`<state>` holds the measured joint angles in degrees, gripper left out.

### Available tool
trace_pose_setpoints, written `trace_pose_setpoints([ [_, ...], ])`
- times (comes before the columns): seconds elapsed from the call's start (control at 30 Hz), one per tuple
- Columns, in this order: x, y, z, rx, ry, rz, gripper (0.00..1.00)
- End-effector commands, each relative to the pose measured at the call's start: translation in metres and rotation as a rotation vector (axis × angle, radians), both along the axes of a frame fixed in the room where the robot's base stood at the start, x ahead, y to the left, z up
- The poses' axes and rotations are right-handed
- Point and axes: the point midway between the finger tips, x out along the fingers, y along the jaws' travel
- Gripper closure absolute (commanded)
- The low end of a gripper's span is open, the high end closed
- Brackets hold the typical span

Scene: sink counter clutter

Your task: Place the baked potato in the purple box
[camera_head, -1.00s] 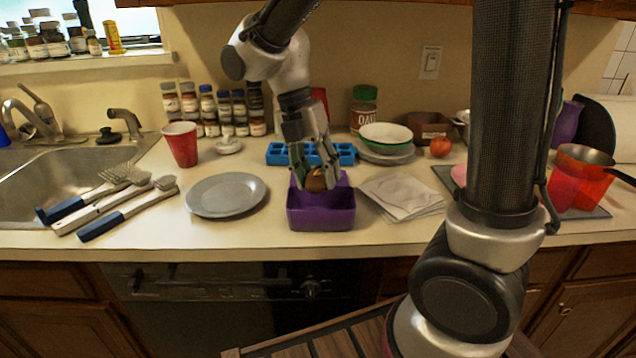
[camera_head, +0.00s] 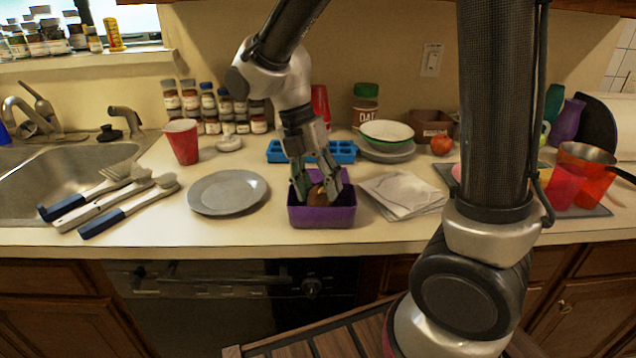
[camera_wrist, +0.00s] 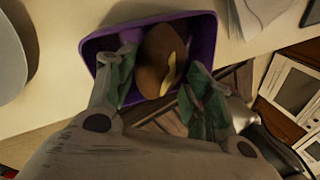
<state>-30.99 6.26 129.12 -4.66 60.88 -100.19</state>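The baked potato (camera_head: 317,197), brown with a yellow strip on top, is inside the purple box (camera_head: 322,217) on the counter. In the wrist view the potato (camera_wrist: 160,62) lies within the walls of the purple box (camera_wrist: 208,38). My gripper (camera_head: 318,192) reaches down into the box with one finger on each side of the potato. In the wrist view my gripper (camera_wrist: 158,85) has its fingers spread, and a small gap shows between the left finger and the potato. The potato's underside is hidden.
A grey plate (camera_head: 228,193) lies left of the box and a stack of papers (camera_head: 402,194) lies right of it. A blue tray (camera_head: 342,152) sits behind. A red cup (camera_head: 181,143) and utensils (camera_head: 115,197) are farther left. The counter in front is clear.

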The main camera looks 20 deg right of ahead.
Motion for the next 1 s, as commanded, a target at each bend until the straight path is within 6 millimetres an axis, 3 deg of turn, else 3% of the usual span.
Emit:
trace_pose_setpoints([
  [0.47,0.0,0.0,0.006,0.001,-0.001,0.0,0.31],
  [1.0,0.021,0.021,0.11,0.001,-0.003,0.0,0.31],
])
